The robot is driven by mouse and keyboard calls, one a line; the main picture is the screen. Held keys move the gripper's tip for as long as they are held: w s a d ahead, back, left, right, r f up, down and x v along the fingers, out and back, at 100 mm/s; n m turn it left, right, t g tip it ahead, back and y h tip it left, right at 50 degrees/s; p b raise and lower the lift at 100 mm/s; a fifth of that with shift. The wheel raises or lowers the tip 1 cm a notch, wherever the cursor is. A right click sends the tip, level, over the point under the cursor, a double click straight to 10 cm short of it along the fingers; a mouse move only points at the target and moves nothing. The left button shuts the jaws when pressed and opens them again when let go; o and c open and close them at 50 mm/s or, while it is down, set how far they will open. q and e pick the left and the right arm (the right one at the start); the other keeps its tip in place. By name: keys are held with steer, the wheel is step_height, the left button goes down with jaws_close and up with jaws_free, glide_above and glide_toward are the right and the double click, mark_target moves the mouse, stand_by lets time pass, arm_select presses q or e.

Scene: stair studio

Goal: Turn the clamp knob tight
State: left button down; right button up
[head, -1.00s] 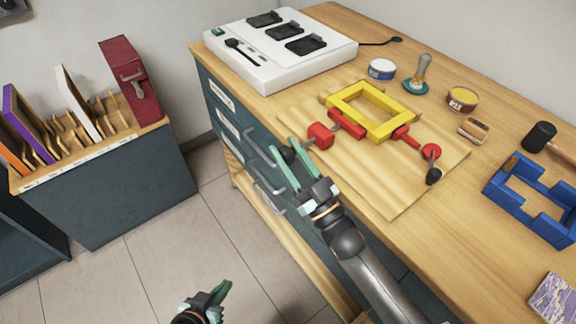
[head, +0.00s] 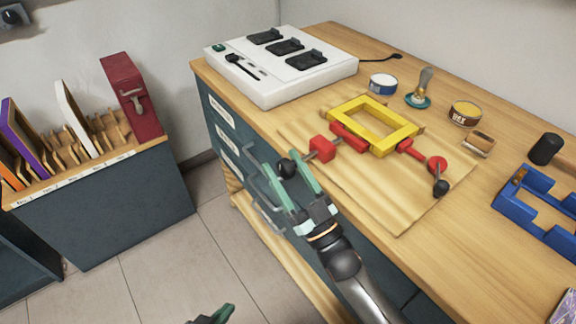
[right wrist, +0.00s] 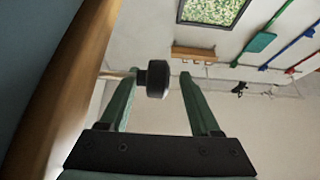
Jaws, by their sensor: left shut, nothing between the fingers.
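The red clamp (head: 321,149) holds beside a yellow frame (head: 396,139) on a wooden board on the bench. Its black knob (head: 286,168) sticks out past the bench's front edge on a short rod. My right gripper (head: 285,170) is open, with its fingers on either side of this knob. In the right wrist view the knob (right wrist: 155,79) is between the fingertips, nearer the left finger, with a gap on the right. A second red clamp with a black ball handle (head: 440,187) is at the frame's right. My left gripper (head: 224,313) is shut and empty, low over the floor, mostly cut off.
A white charger unit (head: 280,85) stands at the back left of the bench. Tins (head: 464,113), a brush and a blue frame (head: 540,210) lie to the right. Drawer handles stick out below the bench edge, close to my right gripper.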

steer(key=shift+w, duration=0.1)
steer(key=shift+d, duration=0.1)
steer(key=shift+s+d+f, duration=0.2)
steer(key=shift+s+f, duration=0.05)
steer(key=shift+s, duration=0.05)
steer(key=v, duration=1.1)
steer(key=shift+s+b, duration=0.3)
steer(key=shift+b, duration=0.1)
steer(key=shift+d, duration=0.1)
